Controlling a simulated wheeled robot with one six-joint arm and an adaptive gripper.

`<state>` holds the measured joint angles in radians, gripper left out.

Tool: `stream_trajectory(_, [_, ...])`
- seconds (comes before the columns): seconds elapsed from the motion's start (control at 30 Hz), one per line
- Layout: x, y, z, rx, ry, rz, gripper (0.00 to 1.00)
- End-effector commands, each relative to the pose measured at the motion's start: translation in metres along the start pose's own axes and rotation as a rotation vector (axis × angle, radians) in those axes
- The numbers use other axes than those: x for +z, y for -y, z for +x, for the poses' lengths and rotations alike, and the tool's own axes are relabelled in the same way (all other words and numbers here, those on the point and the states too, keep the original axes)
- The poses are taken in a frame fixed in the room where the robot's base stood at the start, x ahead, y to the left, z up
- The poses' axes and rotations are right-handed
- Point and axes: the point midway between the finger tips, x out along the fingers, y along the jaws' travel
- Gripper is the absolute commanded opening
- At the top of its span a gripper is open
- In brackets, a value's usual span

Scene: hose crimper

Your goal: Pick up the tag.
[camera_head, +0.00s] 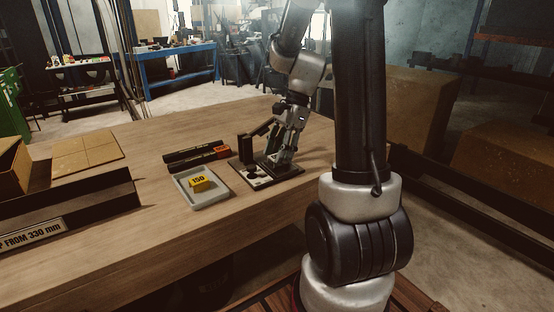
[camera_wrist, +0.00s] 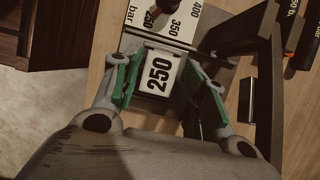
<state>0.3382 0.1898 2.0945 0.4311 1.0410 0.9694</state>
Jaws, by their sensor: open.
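A small white tag marked "250" (camera_wrist: 158,75) lies between the two green-padded fingers of my gripper (camera_wrist: 157,66) in the wrist view. The fingers are apart, one on each side of it; I cannot tell whether either touches it. In the head view my gripper (camera_head: 285,157) is low over the dark-edged base plate of the device (camera_head: 258,183) on the bench, and the white tag cannot be made out there. A yellow block marked "150" (camera_head: 198,184) lies in a grey tray (camera_head: 214,200) left of the device.
A white scale marked bar, 250, 350 and 400 (camera_wrist: 180,24) is just beyond the tag. A dark upright post (camera_head: 245,148) stands on the device, close to my gripper. Dark labelled bars (camera_head: 192,153) lie behind the tray. The wooden bench (camera_head: 150,225) is bare in front.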

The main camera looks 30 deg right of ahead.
Motion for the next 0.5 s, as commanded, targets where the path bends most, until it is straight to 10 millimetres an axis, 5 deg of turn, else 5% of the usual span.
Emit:
stream_trajectory(0.27, [-0.0001,-0.0003,0.0069,0.000,-0.001,-0.001,0.43])
stream_trajectory(0.4, [-0.0001,-0.0003,0.0069,0.000,-0.001,-0.001,0.24])
stream_trajectory(0.5, [-0.0001,-0.0003,0.0069,0.000,-0.001,-0.001,0.22])
